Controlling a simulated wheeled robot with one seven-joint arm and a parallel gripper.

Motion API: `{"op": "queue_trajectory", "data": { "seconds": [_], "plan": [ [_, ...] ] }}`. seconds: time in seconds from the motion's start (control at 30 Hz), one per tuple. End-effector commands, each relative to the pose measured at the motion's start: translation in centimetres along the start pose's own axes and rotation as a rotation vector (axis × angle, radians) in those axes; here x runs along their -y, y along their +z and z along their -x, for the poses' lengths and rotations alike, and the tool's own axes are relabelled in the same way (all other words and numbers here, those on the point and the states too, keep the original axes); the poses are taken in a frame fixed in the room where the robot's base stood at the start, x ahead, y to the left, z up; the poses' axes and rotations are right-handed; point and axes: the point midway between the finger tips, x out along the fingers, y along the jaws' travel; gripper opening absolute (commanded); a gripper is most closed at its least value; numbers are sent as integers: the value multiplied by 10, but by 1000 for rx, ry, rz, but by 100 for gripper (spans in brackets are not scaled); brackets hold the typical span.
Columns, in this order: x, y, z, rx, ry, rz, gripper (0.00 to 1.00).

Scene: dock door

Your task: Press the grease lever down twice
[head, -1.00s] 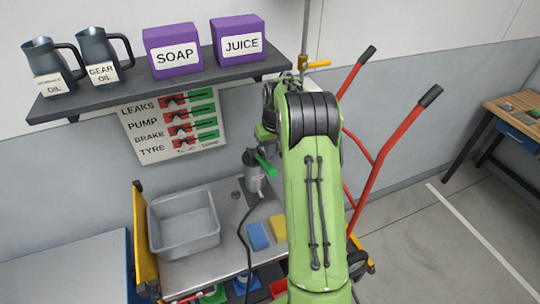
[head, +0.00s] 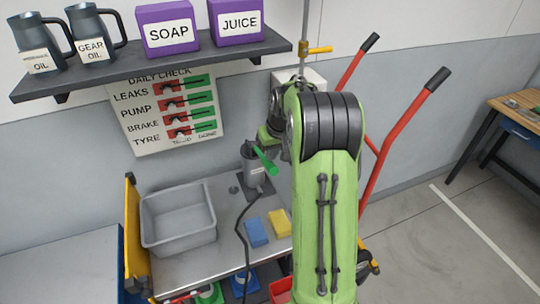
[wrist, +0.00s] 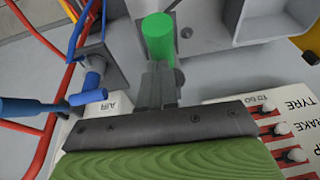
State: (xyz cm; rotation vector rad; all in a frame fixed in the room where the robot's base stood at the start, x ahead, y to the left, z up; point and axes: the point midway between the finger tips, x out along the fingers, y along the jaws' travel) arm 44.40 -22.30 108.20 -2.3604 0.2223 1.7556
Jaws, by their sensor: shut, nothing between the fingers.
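The grease pump (head: 252,166) is a grey cylinder on the bench top, with a black hose running down from it. Its green grease lever (head: 264,161) slants down to the right in the head view. In the wrist view the round end of the green lever (wrist: 158,38) lies just beyond the fingertips. My gripper (wrist: 158,78) is shut and empty, its dark fingers pointing at the lever. I cannot tell whether they touch it. In the head view my green arm hides most of the gripper.
A grey bin (head: 178,218), a blue sponge (head: 256,232) and a yellow sponge (head: 279,223) sit on the bench. A shelf (head: 150,62) with jugs and purple boxes overhangs it. A red hand truck (head: 402,135) stands right. A blue valve handle (wrist: 88,97) is left of my fingers.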

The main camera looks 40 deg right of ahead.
Motion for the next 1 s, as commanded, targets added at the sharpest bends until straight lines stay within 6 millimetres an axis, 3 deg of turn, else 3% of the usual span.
{"op": "queue_trajectory", "data": {
  "seconds": [0.03, 0.23, 1.0],
  "plan": [
    [-2, 8, -16, -28, 1, 0, 0],
    [-2, 19, -31, -148, 0, 9, 0],
    [-3, 38, -59, -154, -4, 10, 0]
  ]
}}
